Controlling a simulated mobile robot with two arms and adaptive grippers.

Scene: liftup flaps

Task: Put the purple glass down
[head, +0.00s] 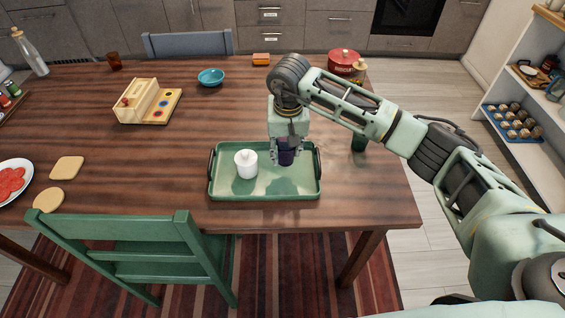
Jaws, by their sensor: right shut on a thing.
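The purple glass (286,157) is dark and small and sits between the fingers of my right gripper (286,150). My right gripper points down and is shut on it. The glass is over the right half of the green tray (222,193). I cannot tell whether its base touches the tray, as the fingers cover part of it. My left gripper does not show.
A dark green glass (360,140) stands right of the tray, close to my right arm. A wooden box (145,101), a blue bowl (211,76) and a red pot (343,61) stand further back. A green chair (125,235) is at the front.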

